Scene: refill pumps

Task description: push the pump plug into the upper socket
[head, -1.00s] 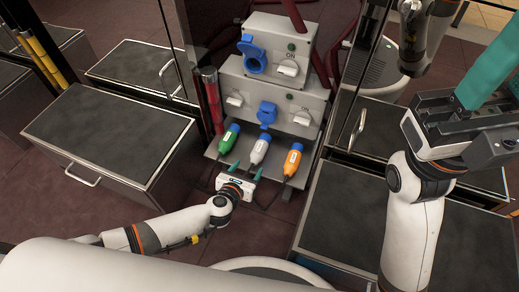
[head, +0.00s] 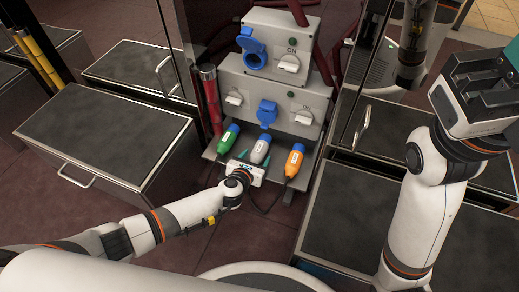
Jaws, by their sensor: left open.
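Three plugs with blue ends lie side by side on the grey shelf below the socket boxes: a green one (head: 223,140), a grey-white one (head: 260,150) and an orange one (head: 293,162). The frames do not tell which is the pump plug. My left gripper (head: 254,158) is open, its two green fingertips on either side of the grey-white plug's near end. I cannot tell whether they touch it. The blue upper socket (head: 250,47) is on the upper grey box and looks empty. My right gripper (head: 490,85) is at the upper right, partly cut off by the frame.
A blue lower socket (head: 267,114) sits on the lower box, with white switches (head: 289,64) beside the sockets. Dark-topped cabinets stand left (head: 105,130) and right (head: 340,225). Cables hang from the plugs.

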